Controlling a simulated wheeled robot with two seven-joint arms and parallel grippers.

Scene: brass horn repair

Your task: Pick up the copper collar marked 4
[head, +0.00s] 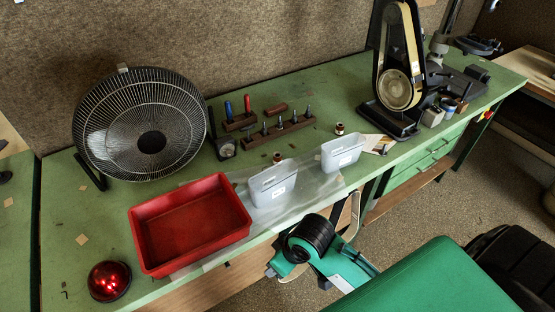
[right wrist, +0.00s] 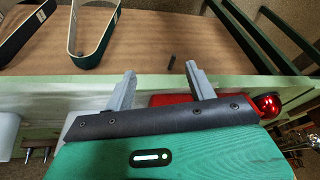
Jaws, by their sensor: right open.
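Two small copper-brown collars stand on the green bench in the head view. One collar (head: 277,158) is just behind the left pale bin, and the other collar (head: 339,129) is behind the right pale bin. Both are too small for a number to be read, so I cannot tell which is marked 4. My right gripper (right wrist: 162,88) is open and empty in the right wrist view, near the bench's front edge. In the head view my right arm is in front of the bench, apart from both collars. My left gripper is not in view.
A red tray (head: 148,240) and two pale bins (head: 273,199) (head: 342,152) line the bench front. A fan (head: 140,125), a tool rack (head: 279,133) and a belt sander (head: 398,70) stand behind. A red dome (head: 109,281) sits at front left.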

